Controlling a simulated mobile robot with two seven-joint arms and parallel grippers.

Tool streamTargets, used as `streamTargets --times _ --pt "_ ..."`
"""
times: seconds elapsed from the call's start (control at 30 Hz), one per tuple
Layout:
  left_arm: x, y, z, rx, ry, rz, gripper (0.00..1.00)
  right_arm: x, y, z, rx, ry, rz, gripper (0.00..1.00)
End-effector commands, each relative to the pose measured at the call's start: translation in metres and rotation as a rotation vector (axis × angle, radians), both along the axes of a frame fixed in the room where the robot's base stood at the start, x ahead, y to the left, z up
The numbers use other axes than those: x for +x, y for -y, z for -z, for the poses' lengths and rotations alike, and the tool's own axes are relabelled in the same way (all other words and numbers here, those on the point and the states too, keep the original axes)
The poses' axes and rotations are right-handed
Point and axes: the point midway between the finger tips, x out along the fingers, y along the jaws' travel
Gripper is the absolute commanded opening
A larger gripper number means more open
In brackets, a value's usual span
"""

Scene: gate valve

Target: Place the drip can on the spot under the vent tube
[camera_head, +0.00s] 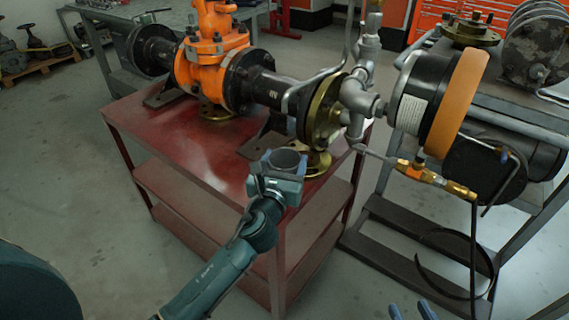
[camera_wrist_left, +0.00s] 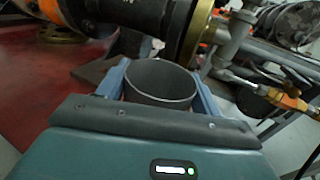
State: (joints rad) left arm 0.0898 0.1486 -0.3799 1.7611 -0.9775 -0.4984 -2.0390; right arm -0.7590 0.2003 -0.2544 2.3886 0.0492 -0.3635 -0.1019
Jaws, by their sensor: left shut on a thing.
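The drip can (camera_head: 286,159) is a dark grey, open-topped round cup. My left gripper (camera_head: 284,166) is shut on it, with a blue finger on either side, and holds it upright near the front edge of the red table. In the left wrist view the can (camera_wrist_left: 160,82) shows its empty inside between the fingers. A thin grey bent tube (camera_head: 318,76), which looks like the vent tube, comes down beside the black pipe, behind the can. I cannot make out a marked spot. My right gripper (camera_head: 411,311) shows only two separated blue fingertips at the bottom edge, with nothing visible between them.
The red table (camera_head: 190,150) carries an orange gate valve (camera_head: 210,60) and black flanged pipe. A small orange-handled valve (camera_head: 420,172) juts out at right. The table's front left is clear.

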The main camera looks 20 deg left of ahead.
Motion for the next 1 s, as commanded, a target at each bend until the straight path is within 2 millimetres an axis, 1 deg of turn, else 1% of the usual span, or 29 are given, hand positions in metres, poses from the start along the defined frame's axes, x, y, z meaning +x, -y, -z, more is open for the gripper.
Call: streamTargets --times 0.1,0.13,0.4,0.6,0.7,0.77,0.87,1.0 --pt "0.000 0.000 0.003 0.000 0.001 0.000 0.37 0.000 0.000 0.002 -0.001 0.000 0.000 0.36" --pt "0.000 0.000 0.003 0.000 0.000 0.000 0.66 0.000 0.000 0.002 -0.002 0.001 -0.001 0.36" --pt "0.000 0.000 0.002 0.001 0.000 0.000 0.87 0.000 0.000 0.001 -0.002 0.000 -0.002 0.36" --pt "0.000 0.000 0.002 0.001 0.001 0.000 0.87 0.000 -0.001 0.001 -0.002 -0.001 -0.003 0.36" --pt "-0.001 0.000 -0.002 0.001 0.000 0.000 0.87 0.000 0.000 -0.002 0.002 -0.001 0.000 0.36" --pt "-0.008 0.000 0.000 0.001 -0.001 0.001 0.87 -0.001 0.000 -0.003 0.005 0.000 0.000 0.36" --pt "-0.025 0.001 0.000 0.002 -0.002 0.002 0.87 -0.001 0.000 -0.006 0.010 0.001 0.002 0.36" --pt "-0.056 0.003 0.000 0.001 -0.003 0.001 0.87 -0.002 0.001 -0.008 0.016 -0.002 0.007 0.36"
